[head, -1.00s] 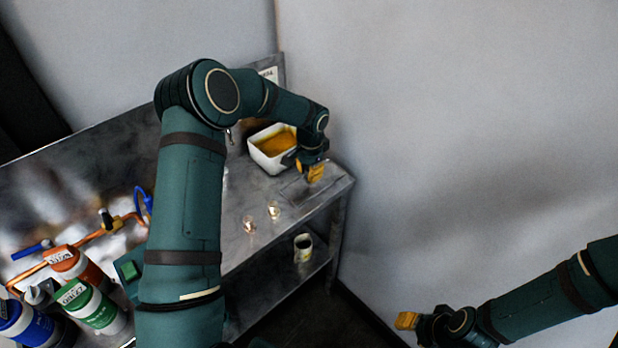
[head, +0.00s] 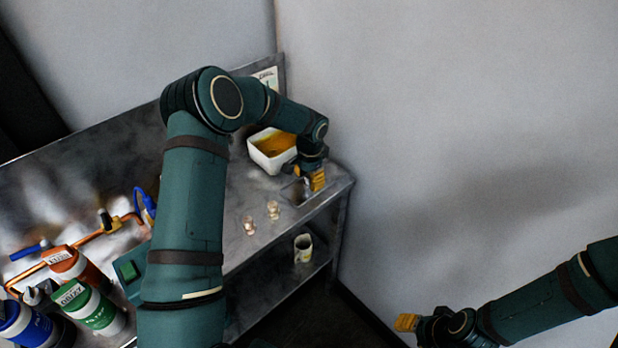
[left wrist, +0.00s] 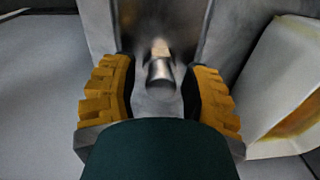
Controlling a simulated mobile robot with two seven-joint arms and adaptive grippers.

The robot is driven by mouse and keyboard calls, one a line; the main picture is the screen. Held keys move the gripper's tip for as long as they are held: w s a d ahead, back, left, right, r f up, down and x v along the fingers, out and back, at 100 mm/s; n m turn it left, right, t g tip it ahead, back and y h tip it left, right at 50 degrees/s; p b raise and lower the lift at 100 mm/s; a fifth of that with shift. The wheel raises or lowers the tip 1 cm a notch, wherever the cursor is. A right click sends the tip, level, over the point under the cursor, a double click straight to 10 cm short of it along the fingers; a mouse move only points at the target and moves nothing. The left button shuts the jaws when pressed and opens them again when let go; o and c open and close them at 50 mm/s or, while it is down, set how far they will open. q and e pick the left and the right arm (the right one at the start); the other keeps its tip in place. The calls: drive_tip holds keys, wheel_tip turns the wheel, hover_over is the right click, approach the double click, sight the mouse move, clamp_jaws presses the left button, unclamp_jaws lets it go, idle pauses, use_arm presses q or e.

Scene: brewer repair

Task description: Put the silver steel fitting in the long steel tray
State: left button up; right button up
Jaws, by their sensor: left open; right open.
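The silver steel fitting (left wrist: 160,70) shows in the left wrist view as a short shiny cylinder with a lighter, tan-looking far end. It appears to lie inside the long steel tray (left wrist: 202,28), between the tray's side walls. My left gripper (left wrist: 159,90) is open, with one yellow finger on each side of the fitting and gaps between. In the head view, my left gripper (head: 318,180) is over the tray (head: 292,192) at the bench's right end, and the fitting cannot be made out there. My right gripper (head: 406,322) is open and empty, away from the bench.
A white tub (head: 268,160) with orange-brown contents stands beside the tray. Two small glass-like pieces (head: 249,225) are on the bench top. A cup (head: 303,247) stands on the lower shelf. Bottles (head: 92,305) and copper piping (head: 85,237) are at left. A wall stands close on the right.

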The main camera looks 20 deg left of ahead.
use_arm(q)
wheel_tip(320, 180, up, 12)
drive_tip(key=p, duration=0.1)
drive_tip(key=s+d+f+n+h, duration=0.1)
drive_tip(key=s+d+f+h, duration=0.1)
drive_tip(key=s+d+f, duration=0.3)
drive_tip(key=s+d+f+n+h, duration=0.15)
drive_tip(key=s+d+f, duration=0.25)
drive_tip(key=d+f, duration=0.4)
drive_tip(key=s+d+f+n+t, duration=0.1)
drive_tip(key=s+d+f+n, duration=0.1)
drive_tip(key=s, duration=0.6)
drive_tip(key=s+d+f+n+t, duration=0.1)
drive_tip(key=s+d+f+n, duration=0.2)
drive_tip(key=s, duration=0.6)
wheel_tip(320, 180, down, 2)
drive_tip(key=shift+d+h, duration=0.2)
drive_tip(key=shift+h, duration=0.25)
drive_tip(key=shift+w, duration=0.1)
